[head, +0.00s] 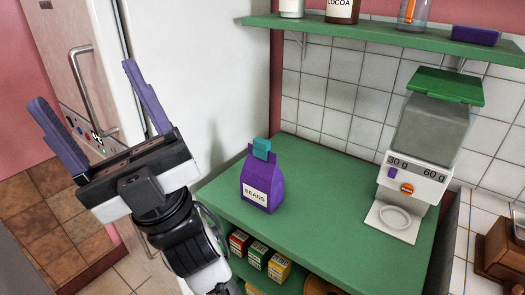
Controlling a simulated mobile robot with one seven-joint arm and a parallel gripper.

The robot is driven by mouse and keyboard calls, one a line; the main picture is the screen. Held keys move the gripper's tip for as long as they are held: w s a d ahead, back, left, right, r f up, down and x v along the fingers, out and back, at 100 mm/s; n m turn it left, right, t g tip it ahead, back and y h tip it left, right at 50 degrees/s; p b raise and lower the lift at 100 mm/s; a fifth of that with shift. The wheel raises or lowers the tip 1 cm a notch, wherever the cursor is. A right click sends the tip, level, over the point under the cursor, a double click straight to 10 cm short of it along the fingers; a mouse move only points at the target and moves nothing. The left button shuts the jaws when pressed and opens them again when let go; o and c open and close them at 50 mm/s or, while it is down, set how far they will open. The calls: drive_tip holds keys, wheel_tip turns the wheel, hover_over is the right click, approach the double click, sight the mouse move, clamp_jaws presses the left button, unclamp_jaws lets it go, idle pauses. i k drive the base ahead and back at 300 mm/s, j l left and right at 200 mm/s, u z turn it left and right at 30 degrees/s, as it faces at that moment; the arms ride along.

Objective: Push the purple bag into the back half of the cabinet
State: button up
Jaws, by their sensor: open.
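The purple bag (262,186) stands upright on the green top of the cabinet (330,215), left of its middle and nearer the front edge. It has a white label reading BEANS and a teal clip at its top. My gripper (82,84) is to the left of the bag, off the cabinet and in front of the white panel. Its two purple fingers are spread wide apart with nothing between them. It is clear of the bag.
A dispenser (425,140) with a green lid stands on the right of the green top. A green shelf (385,40) above holds jars and a purple block. Small boxes (258,253) sit below the top. The surface behind the bag is clear.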

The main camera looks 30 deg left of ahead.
sight(261, 183)
drive_tip(key=l+u, duration=0.2)
drive_tip(key=u, duration=0.85)
drive_tip(key=i+l, duration=0.05)
